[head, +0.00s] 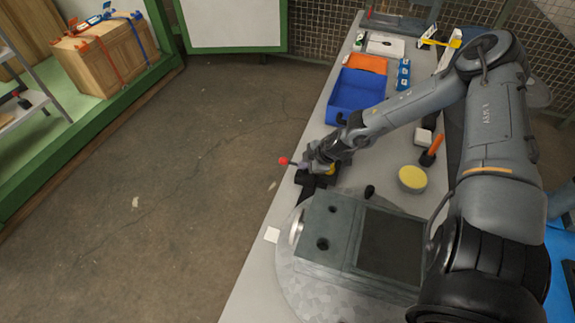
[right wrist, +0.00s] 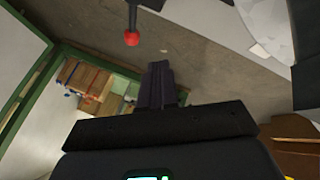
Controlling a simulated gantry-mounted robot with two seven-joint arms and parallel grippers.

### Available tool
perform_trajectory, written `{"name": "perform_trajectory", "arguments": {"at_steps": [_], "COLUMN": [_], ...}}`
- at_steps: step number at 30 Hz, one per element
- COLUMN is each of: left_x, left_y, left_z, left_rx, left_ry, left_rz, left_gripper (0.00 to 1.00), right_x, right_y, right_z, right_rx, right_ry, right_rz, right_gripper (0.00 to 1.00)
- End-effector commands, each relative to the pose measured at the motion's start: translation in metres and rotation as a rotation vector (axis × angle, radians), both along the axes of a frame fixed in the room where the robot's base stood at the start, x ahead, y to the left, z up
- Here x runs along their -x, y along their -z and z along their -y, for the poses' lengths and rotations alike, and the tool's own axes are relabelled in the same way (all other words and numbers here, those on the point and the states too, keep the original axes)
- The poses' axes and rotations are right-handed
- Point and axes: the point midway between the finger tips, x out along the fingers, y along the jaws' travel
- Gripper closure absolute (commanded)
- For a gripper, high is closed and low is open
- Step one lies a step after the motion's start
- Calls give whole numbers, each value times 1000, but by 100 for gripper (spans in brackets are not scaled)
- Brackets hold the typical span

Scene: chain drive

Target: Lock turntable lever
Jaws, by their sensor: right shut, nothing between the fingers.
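The turntable lever shows as a red ball knob (head: 283,160) on a short dark rod, sticking out past the left edge of the workbench. It also shows in the right wrist view as a red ball (right wrist: 131,40) on a dark rod. The grey round turntable (head: 290,285) carries a dark grey block-like fixture (head: 345,232). My right gripper (head: 304,166) is beside the knob, on its right in the head view. In the right wrist view its fingers (right wrist: 161,84) are shut and empty, apart from the knob in the picture. The lever's base is hidden. My left gripper is out of view.
On the bench are a blue bin (head: 354,92), an orange tray (head: 368,63), a yellow round piece (head: 412,178) and an orange-handled tool (head: 432,150). The floor (head: 190,150) left of the bench is open. A strapped wooden crate (head: 105,60) stands far left.

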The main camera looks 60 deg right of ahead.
Motion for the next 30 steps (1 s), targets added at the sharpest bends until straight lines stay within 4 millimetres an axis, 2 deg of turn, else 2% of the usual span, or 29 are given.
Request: {"name": "perform_trajectory", "arguments": {"at_steps": [8, 13, 22, 28, 30], "left_x": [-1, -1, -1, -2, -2], "left_y": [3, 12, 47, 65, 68], "left_z": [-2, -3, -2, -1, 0], "left_rx": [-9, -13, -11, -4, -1], "left_ry": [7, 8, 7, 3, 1], "left_rz": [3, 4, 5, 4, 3], "left_gripper": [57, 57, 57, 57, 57], "right_x": [-3, -13, -43, -59, -66], "right_y": [7, 25, 71, 90, 89], "right_z": [0, 1, 5, 7, 17], "right_rx": [-1, -3, -7, -6, -1], "right_ry": [0, 1, 5, 3, 5], "right_rz": [-1, 0, 4, 6, 7], "right_gripper": [100, 100, 100, 100, 100]}}
